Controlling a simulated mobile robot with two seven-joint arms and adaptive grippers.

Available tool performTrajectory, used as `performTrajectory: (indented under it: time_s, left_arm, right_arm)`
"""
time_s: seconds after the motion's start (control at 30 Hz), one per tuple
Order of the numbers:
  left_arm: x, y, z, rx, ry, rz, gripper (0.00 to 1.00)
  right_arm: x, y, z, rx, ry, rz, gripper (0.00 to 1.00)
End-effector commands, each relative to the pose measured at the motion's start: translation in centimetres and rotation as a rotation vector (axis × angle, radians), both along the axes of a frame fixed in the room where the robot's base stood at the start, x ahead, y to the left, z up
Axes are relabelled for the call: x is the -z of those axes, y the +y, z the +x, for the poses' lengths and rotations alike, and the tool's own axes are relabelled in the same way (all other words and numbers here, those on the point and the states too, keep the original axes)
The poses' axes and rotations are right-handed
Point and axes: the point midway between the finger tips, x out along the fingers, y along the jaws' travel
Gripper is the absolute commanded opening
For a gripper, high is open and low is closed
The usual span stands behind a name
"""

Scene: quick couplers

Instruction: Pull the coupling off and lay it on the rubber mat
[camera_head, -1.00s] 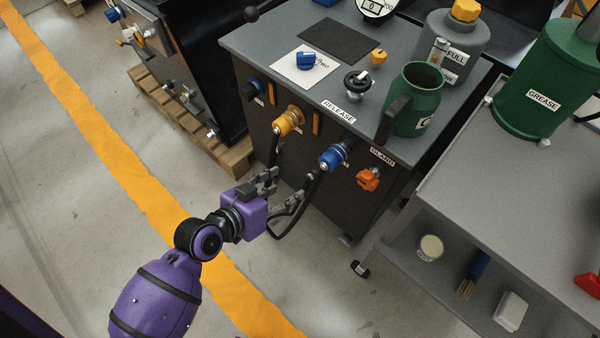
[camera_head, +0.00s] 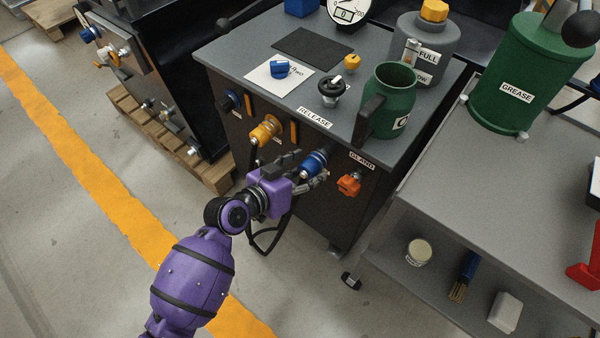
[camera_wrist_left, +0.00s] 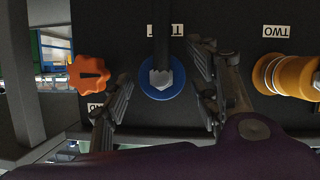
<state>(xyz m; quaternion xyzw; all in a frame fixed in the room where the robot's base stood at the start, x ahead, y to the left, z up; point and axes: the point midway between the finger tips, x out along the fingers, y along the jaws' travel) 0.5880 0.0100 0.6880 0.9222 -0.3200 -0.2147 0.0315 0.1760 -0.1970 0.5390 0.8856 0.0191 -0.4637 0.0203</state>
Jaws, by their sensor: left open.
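The blue coupling (camera_head: 314,162) sits on the front face of the grey-topped cabinet, with a black hose at it. My left gripper (camera_head: 316,180) is at the coupling, its fingers partly hidden by its own purple body. In the left wrist view the open fingers (camera_wrist_left: 163,78) stand on either side of the blue coupling (camera_wrist_left: 174,92), with gaps visible. A yellow-orange coupling (camera_head: 264,131) is on the same face to the left; it also shows in the wrist view (camera_wrist_left: 285,77). The black rubber mat (camera_head: 313,47) lies bare on the cabinet top. My right gripper is not seen.
An orange knob (camera_head: 349,184) is just right of the blue coupling. On the top stand a green jug (camera_head: 391,104), a black knob (camera_head: 331,88), a white card (camera_head: 262,76) with a blue part, and a grey bottle (camera_head: 418,62). A grey cart (camera_head: 480,190) is at right.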

Motion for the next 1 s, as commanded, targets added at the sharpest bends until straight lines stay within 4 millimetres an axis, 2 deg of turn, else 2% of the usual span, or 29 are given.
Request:
performTrajectory:
  time_s: [0.17, 0.53, 0.57, 0.8, 1.0]
  left_arm:
    - [-0.02, 0.01, 0.01, 0.000, 0.000, 0.000, 0.55]
    - [-0.02, -0.01, -0.03, 0.000, -0.001, 0.001, 0.08]
    - [-0.02, -0.02, -0.04, 0.001, 0.000, 0.000, 0.35]
    - [-0.02, -0.07, -0.06, 0.002, 0.000, -0.001, 0.05]
    - [-0.02, 0.07, -0.26, 0.002, 0.000, 0.000, 0.04]
  right_arm:
    - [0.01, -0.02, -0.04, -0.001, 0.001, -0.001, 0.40]
    - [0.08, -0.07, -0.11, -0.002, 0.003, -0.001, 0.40]
    - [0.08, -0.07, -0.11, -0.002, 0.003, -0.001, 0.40]
    - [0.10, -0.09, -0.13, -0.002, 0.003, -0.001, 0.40]
    - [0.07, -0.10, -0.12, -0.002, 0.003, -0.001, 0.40]
